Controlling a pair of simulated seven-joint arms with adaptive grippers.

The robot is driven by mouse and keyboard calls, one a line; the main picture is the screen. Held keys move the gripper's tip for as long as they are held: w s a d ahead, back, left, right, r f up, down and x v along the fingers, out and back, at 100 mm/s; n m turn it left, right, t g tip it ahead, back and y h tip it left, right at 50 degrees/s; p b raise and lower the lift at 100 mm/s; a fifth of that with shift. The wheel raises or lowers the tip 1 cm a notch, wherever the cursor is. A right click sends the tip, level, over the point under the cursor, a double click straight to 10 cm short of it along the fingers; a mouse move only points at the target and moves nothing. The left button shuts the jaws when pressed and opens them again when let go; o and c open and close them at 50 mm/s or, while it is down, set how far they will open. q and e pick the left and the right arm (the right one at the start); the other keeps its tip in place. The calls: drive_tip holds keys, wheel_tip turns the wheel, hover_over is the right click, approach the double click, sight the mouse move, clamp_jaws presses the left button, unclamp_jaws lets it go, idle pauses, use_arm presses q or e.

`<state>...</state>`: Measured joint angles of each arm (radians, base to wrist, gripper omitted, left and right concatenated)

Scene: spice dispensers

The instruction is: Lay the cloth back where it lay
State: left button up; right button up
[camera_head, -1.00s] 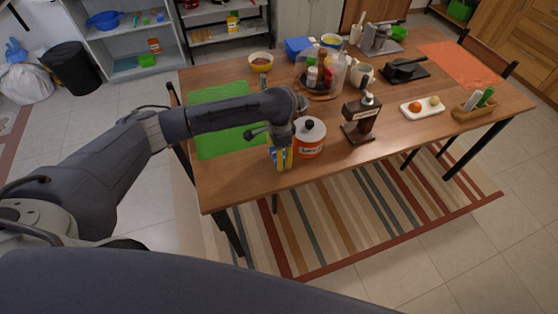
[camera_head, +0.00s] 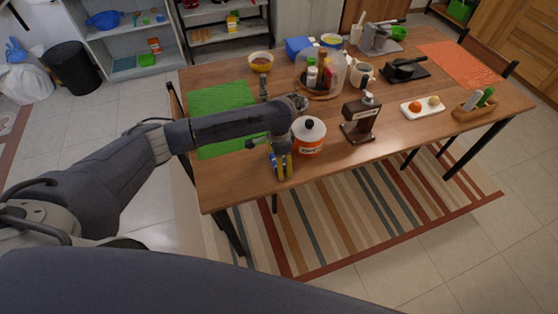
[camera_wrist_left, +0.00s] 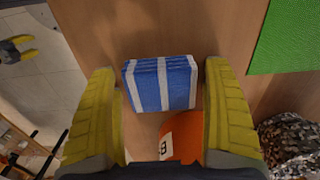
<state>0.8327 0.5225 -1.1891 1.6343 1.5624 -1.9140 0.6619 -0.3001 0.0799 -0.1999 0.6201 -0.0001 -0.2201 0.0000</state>
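The cloth (camera_wrist_left: 160,84) is a folded blue-and-white striped stack. In the left wrist view it lies on the wooden table between my left gripper's yellow fingers (camera_wrist_left: 162,90), with a narrow gap on each side. My left gripper is open around it. In the head view, my left gripper (camera_head: 281,168) points down near the table's front edge, just left of the orange canister, and largely hides the cloth. My right gripper (camera_wrist_left: 20,48) is small at the upper left of the left wrist view, over the floor, with its yellow fingers apart.
The orange canister (camera_head: 309,143) with a white lid stands close on the right. A dark dispenser (camera_head: 360,118) stands farther right. The green mat (camera_head: 221,100) covers the table's left side, partly behind my arm. Bare table (camera_head: 232,184) lies at the front left.

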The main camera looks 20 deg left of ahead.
use_arm(q)
drive_tip(key=shift+o, duration=0.2)
drive_tip(key=shift+r, duration=0.1)
wheel_tip(320, 180, up, 12)
idle(0.7)
idle(0.3)
